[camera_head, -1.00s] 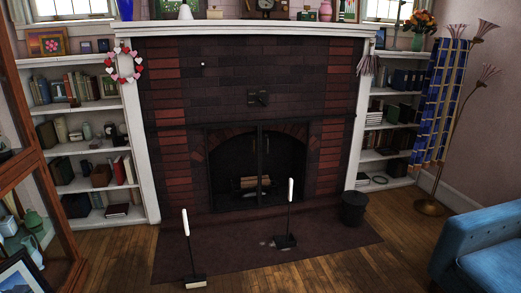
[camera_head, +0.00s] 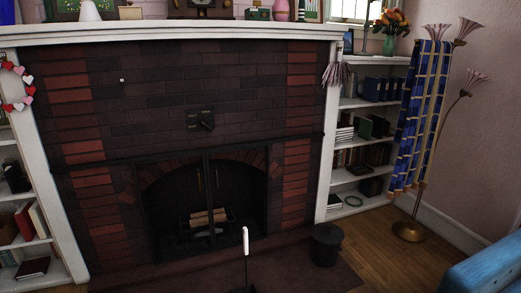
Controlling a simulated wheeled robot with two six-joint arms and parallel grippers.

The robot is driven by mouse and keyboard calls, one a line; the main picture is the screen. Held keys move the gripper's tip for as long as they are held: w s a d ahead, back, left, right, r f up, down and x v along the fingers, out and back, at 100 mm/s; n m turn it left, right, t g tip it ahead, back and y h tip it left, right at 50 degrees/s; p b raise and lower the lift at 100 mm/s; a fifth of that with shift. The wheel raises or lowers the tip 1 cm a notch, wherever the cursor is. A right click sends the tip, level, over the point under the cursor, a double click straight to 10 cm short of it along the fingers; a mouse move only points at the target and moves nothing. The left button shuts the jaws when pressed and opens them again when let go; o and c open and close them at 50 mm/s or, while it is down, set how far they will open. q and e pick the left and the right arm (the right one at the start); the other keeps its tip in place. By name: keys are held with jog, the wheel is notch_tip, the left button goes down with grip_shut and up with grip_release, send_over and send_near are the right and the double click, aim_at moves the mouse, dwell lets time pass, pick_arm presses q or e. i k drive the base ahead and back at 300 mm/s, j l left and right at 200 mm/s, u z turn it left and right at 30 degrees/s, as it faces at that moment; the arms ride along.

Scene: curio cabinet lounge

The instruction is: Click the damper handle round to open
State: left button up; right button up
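The damper handle (camera_head: 208,125) is a small dark lever on a dark plate (camera_head: 194,120) set in the brick above the firebox. The lever slants down to the right; any lettering on the plate is too small to read. The firebox (camera_head: 207,195) below has dark doors with thin handles and logs (camera_head: 208,217) inside. Neither of my grippers shows in the view.
A white-handled tool (camera_head: 246,243) stands upright in front of the hearth. A dark bucket (camera_head: 327,244) stands at the hearth's right. A floor lamp (camera_head: 408,231) draped with blue cloth and a blue armchair (camera_head: 487,272) are at the right. The hearth rug (camera_head: 315,278) lies in front.

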aim_at(207, 125)
jog(key=i+l+u, duration=0.35)
jog(key=i+l, duration=0.15)
jog(key=i+l+u, duration=0.4)
jog(key=i+l, duration=0.2)
